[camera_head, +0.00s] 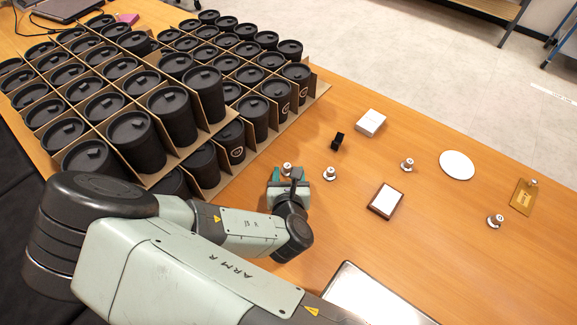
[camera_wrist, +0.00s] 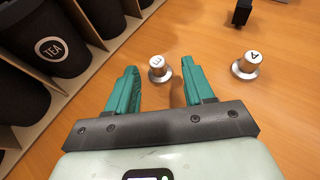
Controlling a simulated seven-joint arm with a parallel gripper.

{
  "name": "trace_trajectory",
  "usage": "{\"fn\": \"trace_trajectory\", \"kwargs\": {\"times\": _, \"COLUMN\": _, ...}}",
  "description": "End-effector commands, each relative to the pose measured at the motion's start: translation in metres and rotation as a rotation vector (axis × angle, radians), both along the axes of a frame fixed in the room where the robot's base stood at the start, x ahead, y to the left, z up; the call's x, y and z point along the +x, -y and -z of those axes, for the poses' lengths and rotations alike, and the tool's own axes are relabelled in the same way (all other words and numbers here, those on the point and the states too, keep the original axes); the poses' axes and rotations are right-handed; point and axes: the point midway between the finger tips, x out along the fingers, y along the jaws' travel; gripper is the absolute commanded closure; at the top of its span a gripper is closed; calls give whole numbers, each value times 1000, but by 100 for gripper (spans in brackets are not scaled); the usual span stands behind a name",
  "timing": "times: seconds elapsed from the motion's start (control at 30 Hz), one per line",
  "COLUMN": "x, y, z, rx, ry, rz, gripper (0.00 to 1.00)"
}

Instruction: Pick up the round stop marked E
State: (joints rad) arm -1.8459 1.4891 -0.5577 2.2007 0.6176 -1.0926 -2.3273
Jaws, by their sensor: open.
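A small round metal stop with a white top (camera_wrist: 158,67) stands upright on the wooden table. Its letter looks like a turned E. It lies just ahead of and between the two teal fingertips of my gripper (camera_wrist: 160,80), which is open and empty. In the head view the same stop (camera_head: 286,168) shows just beyond my gripper (camera_head: 288,178). A second stop (camera_wrist: 247,63), its letter looking like a turned A, stands to the right, outside the fingers; it also shows in the head view (camera_head: 330,174).
Black cups in cardboard dividers (camera_head: 140,140) crowd the left; one marked TEA (camera_wrist: 55,50) stands close by. Other stops (camera_head: 407,164) (camera_head: 495,221), a black block (camera_head: 337,141), a white box (camera_head: 370,122), a framed tile (camera_head: 385,200), a white disc (camera_head: 457,165) and a brass plate (camera_head: 522,198) lie right.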

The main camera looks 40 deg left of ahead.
Motion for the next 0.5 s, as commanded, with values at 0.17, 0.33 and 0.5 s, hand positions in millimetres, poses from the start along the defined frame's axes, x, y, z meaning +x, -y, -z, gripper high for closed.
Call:
{"fn": "trace_trajectory", "kwargs": {"times": 0.17, "x": 11, "y": -12, "z": 9, "rx": 6, "ry": -7, "rz": -7, "gripper": 48}}
{"fn": "trace_trajectory", "kwargs": {"times": 0.33, "x": 26, "y": -25, "z": 17, "rx": 7, "ry": -9, "rz": -6, "gripper": 48}}
{"fn": "trace_trajectory", "kwargs": {"times": 0.5, "x": 33, "y": -30, "z": 21, "rx": 6, "ry": -10, "rz": -7, "gripper": 48}}
